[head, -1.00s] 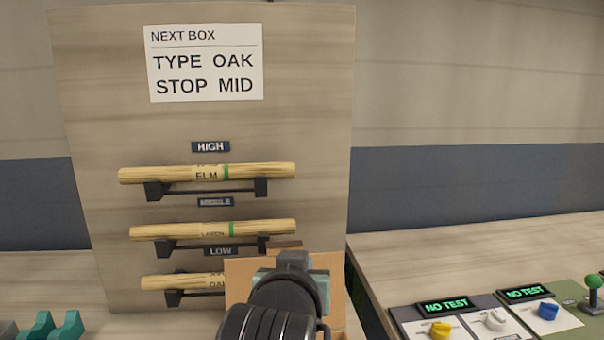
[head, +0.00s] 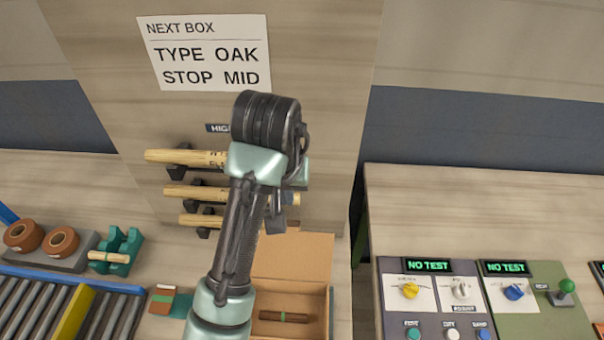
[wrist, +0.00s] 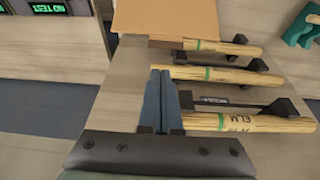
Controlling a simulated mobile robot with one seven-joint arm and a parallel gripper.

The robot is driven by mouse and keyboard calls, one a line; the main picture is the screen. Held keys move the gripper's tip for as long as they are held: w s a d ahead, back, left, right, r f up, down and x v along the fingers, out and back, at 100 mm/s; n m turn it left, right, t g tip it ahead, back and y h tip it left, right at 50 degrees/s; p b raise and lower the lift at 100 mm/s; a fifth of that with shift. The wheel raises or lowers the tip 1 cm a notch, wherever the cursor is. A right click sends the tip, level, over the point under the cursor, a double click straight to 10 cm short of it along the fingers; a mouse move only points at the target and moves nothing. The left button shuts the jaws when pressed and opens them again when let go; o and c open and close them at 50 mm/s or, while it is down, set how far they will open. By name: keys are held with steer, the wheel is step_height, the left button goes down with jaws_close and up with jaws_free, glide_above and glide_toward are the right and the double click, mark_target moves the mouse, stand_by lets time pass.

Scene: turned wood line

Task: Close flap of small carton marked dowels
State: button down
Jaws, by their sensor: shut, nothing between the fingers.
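The small carton (head: 328,318) stands open at the lower middle of the head view, its tan flap (head: 293,258) standing up at the back. A dark brown dowel with a green band (head: 284,316) lies inside. No dowels marking is readable on it. My arm hides the carton's left side. My gripper (head: 275,218) is above the flap, in front of the dowel rack. In the wrist view its blue-grey fingers (wrist: 158,98) are together and empty. The tan cardboard flap (wrist: 182,16) shows beyond them at the top, apart from the fingers.
A wooden rack board with pale dowels (head: 186,157) on dark brackets stands close behind my gripper. A control panel (head: 440,295) is at right. A roller conveyor (head: 45,310), tape rolls (head: 24,236) and a teal holder with a short dowel (head: 112,254) are at left.

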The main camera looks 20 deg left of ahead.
steer(key=shift+a+r+p, duration=0.1)
steer(key=shift+r+p, duration=0.2)
steer(key=shift+r, duration=0.1)
steer(key=p+x, duration=0.2)
steer(key=x, duration=0.7)
steer(key=shift+s+f, duration=0.2)
steer(key=shift+f, duration=0.35)
steer(key=shift+s, duration=0.1)
